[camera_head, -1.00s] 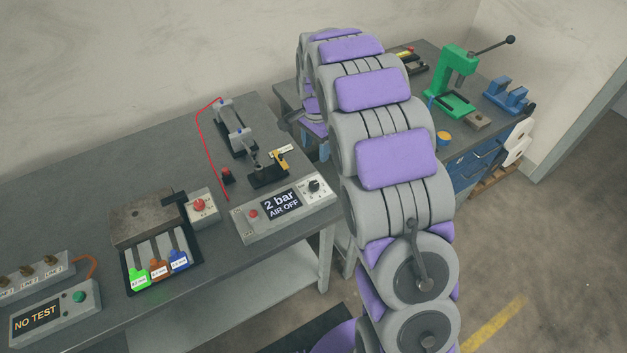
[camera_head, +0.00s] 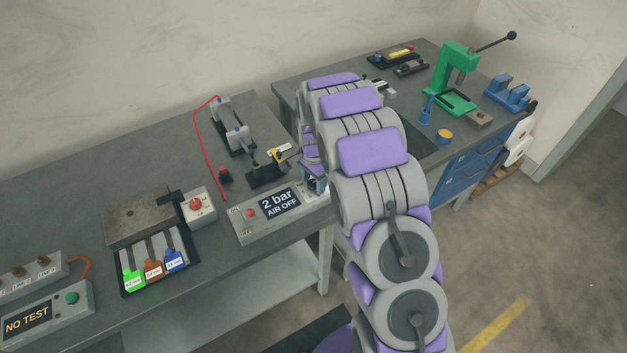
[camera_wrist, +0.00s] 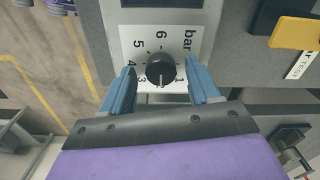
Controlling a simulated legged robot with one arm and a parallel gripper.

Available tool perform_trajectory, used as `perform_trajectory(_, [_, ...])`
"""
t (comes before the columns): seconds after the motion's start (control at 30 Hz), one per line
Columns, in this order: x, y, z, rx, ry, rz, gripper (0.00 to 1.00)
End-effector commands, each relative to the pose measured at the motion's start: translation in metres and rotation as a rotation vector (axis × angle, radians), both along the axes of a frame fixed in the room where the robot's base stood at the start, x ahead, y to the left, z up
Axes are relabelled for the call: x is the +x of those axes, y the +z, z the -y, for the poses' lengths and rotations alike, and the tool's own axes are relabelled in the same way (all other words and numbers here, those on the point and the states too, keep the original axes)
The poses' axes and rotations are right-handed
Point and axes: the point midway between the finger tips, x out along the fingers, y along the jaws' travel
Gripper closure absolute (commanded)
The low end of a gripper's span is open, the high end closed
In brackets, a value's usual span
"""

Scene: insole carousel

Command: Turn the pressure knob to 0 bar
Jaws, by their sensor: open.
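The pressure knob (camera_wrist: 160,69) is a round black knob on a white dial plate marked in bar, seen in the wrist view. The visible numbers include 1, 3, 4, 5 and 6; the lower part of the scale is partly hidden. My gripper (camera_wrist: 160,88) is open, with one blue finger on each side of the knob, and gaps show between fingers and knob. In the head view the control box (camera_head: 245,236) has a display (camera_head: 279,203) reading "2 bar" and "AIR OFF". My arm and gripper hide the knob there.
A red button (camera_head: 249,213) is on the box left of the display. A clamp fixture with a yellow part (camera_head: 278,154) stands just behind the box. A test box (camera_head: 45,313) reading "NO TEST" is at the far left. A green press (camera_head: 455,75) stands on the back bench.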

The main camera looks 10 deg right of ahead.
Motion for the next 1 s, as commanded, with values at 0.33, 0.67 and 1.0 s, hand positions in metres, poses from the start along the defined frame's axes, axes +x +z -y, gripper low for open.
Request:
perform_trajectory(0.33, [0.0002, -0.0005, 0.0000, 0.000, 0.000, 0.001, 0.48])
perform_trajectory(0.67, [0.0004, -0.0003, 0.0008, 0.000, 0.000, 0.001, 0.79])
perform_trajectory(1.0, [0.0008, 0.0001, 0.0001, 0.000, 0.009, 0.001, 0.95])
